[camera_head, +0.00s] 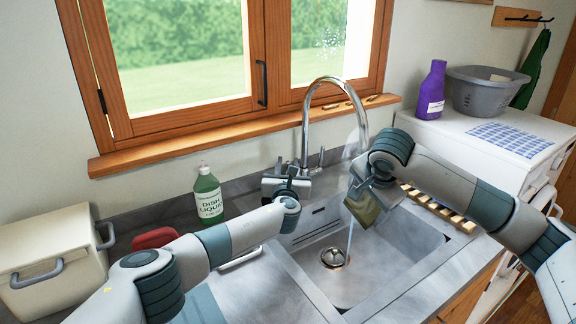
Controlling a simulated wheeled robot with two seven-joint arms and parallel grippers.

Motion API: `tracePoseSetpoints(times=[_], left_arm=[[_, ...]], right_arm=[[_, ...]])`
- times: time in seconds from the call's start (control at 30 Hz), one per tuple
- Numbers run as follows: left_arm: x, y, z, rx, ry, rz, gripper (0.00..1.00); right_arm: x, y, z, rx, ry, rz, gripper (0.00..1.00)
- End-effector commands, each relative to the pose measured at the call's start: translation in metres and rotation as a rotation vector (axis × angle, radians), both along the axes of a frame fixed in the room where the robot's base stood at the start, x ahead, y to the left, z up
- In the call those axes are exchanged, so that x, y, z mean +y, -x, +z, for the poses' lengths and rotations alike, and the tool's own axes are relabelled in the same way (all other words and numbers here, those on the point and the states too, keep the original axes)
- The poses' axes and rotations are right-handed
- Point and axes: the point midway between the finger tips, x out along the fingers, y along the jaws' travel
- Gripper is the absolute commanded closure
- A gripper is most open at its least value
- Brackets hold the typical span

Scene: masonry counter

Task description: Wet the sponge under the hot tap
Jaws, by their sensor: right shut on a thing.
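The sponge (363,208), olive-green and yellowish, is in my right gripper (368,190), which is shut on it above the sink (405,240). The chrome tap (329,80) arches over the sink, its spout end close behind the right gripper. A thin stream of water (350,238) shows below the sponge and runs to the drain (333,258). The upper part of the stream is hidden by the gripper and sponge. My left gripper (285,180) is at the left side of the tap base, by the handle there; its fingertips are too small to read.
A green dish liquid bottle (208,196) stands left of the tap. A cream box (55,255) and a red thing (155,238) are further left. A wooden rack (440,208) lies along the sink's right side. A purple bottle (431,90) and grey basin (483,90) stand on the white machine.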

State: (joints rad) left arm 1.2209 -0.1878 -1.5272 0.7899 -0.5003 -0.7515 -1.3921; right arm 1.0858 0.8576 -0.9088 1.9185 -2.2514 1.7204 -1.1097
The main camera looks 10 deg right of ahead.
Motion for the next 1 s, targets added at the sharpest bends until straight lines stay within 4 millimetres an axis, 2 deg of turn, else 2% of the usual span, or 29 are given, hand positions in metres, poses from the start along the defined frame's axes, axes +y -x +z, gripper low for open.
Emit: tracePoseSetpoints(times=[0.27,0.33,0.4,0.73,1.0], left_arm=[[-0.001,0.0,0.0,0.0,0.0,-0.001,0.71],[-0.001,0.0,0.0,0.0,0.0,-0.001,0.83],[-0.001,0.0,0.0,0.0,0.001,-0.001,1.0],[0.001,-0.002,0.001,0.022,0.01,0.001,1.0],[0.004,-0.012,0.003,0.149,0.055,0.002,1.0]], right_arm=[[0.0,0.0,0.0,0.0,0.0,0.0,0.45],[0.0,0.0,0.0,0.0,0.0,0.0,0.45],[0.0,0.0,0.0,0.0,0.0,0.0,0.45],[0.0,0.0,0.0,0.0,0.0,0.0,0.45],[0.0,0.0,0.0,0.0,0.0,0.0,0.45]])
